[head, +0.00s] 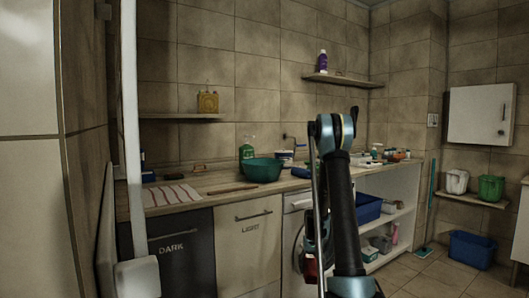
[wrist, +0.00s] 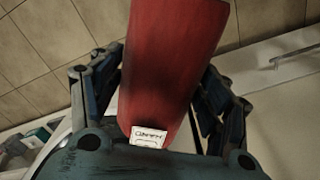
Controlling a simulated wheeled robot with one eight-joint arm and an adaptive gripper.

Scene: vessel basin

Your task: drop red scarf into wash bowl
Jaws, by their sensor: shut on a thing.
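The red scarf (wrist: 172,45) fills the middle of the wrist view as a long red piece with a small white label near my palm. My gripper (wrist: 158,85) is shut on it, with a dark blue finger on each side. In the head view a small bit of red shows low beside my arm, which hides most of that area. The wash bowl is probably the teal bowl (head: 262,170) on the counter, left of my arm in the head view. Its inside is mostly out of sight.
The counter (head: 285,184) also holds a green bottle (head: 247,149), a striped cloth (head: 172,195) and small items to the right. Cabinets marked DARK (head: 180,250) and LIGHT (head: 250,245) stand below. A wall shelf (head: 343,81) hangs above.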

